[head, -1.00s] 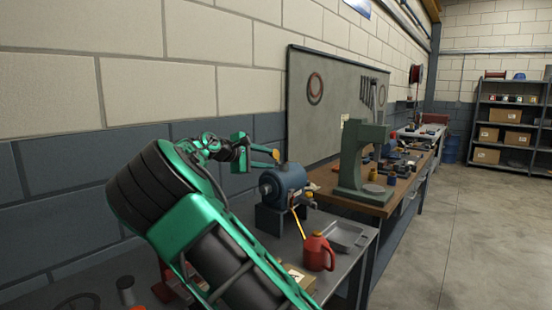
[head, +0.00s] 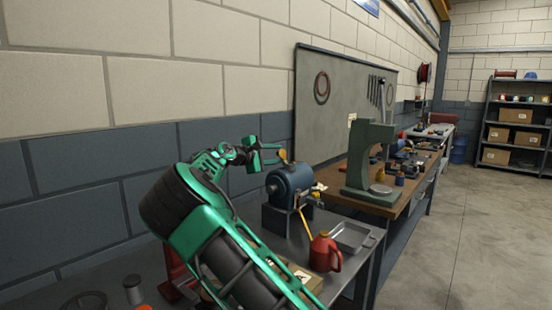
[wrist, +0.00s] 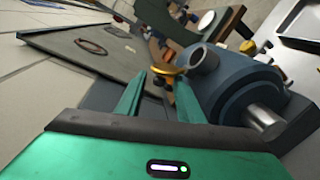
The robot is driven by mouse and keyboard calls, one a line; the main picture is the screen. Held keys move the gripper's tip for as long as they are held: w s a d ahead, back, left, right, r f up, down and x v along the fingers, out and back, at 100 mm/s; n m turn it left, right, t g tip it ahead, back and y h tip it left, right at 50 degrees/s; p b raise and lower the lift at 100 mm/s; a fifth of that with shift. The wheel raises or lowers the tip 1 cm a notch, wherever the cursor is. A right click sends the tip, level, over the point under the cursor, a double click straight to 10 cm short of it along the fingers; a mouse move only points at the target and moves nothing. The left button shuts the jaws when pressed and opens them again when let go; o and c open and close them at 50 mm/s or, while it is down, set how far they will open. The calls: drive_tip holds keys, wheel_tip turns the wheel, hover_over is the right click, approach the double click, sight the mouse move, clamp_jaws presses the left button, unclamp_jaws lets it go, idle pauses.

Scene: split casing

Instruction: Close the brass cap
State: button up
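The brass cap (wrist: 167,71) is a small yellow disc on the top of the blue casing (wrist: 235,85), beside a grey tube stub. In the head view the cap (head: 283,155) shows as a small orange-yellow spot above the blue casing (head: 290,184). My green gripper (wrist: 160,78) is open. Its two fingers stand apart, with the cap at or just beyond their tips and seen between them. I cannot tell whether a finger touches it. In the head view my gripper (head: 272,154) is just above and left of the casing.
A red oil can (head: 324,252) and a grey tray (head: 354,236) stand on the bench in front of the casing. A green press (head: 371,165) stands farther back on a wooden bench. A pegboard (head: 340,100) is on the wall behind. Open floor lies at the right.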

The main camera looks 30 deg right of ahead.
drive_tip(key=shift+w+d+f, duration=0.1)
drive_tip(key=shift+w+d, duration=0.1)
drive_tip(key=shift+d, duration=0.45)
clamp_jaws()
drive_tip(key=shift+a, duration=0.2)
drive_tip(key=shift+d, duration=0.1)
